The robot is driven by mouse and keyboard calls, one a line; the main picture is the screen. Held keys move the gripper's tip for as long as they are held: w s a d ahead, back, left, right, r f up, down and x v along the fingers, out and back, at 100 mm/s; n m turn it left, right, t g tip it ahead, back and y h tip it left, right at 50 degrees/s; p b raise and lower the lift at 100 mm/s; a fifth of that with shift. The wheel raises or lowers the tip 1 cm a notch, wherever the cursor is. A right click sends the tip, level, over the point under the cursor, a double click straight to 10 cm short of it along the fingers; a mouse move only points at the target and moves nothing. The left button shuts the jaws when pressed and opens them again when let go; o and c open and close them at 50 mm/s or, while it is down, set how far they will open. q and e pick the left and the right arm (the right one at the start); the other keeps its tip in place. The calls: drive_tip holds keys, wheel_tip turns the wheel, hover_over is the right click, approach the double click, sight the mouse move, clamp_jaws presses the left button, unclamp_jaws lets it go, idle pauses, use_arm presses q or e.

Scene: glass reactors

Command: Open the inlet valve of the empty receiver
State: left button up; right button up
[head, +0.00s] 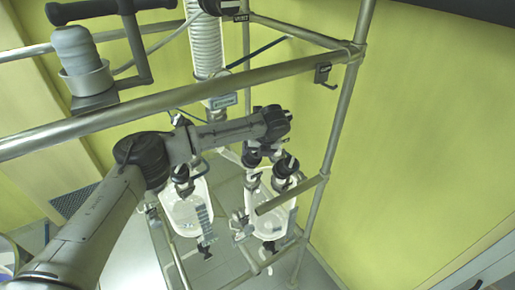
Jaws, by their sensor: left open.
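Two glass receivers hang low in the metal frame, a left one (186,214) and a right one (272,222). Both look pale and clear, and I cannot tell for sure which is empty. A dark valve fitting (183,184) sits on top of the left receiver. Another dark valve fitting (283,172) sits on top of the right receiver. My left arm reaches in from the lower left, and its wrist is above the right receiver. My left gripper (258,154) is open, close to the fittings there; its fingertips are small and hard to separate from them. My right gripper is not in view.
Steel rails (200,98) and an upright post (342,120) frame the glassware. A ribbed glass column (206,48) stands above the receivers. A grey motor-like unit (76,52) is at the upper left. The yellow-green wall (430,130) on the right is bare.

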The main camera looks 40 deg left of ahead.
use_arm(q)
drive_tip(key=shift+f, duration=0.1)
drive_tip(key=shift+c, duration=0.3)
drive_tip(key=c, duration=0.9)
drive_tip(key=shift+o, duration=0.2)
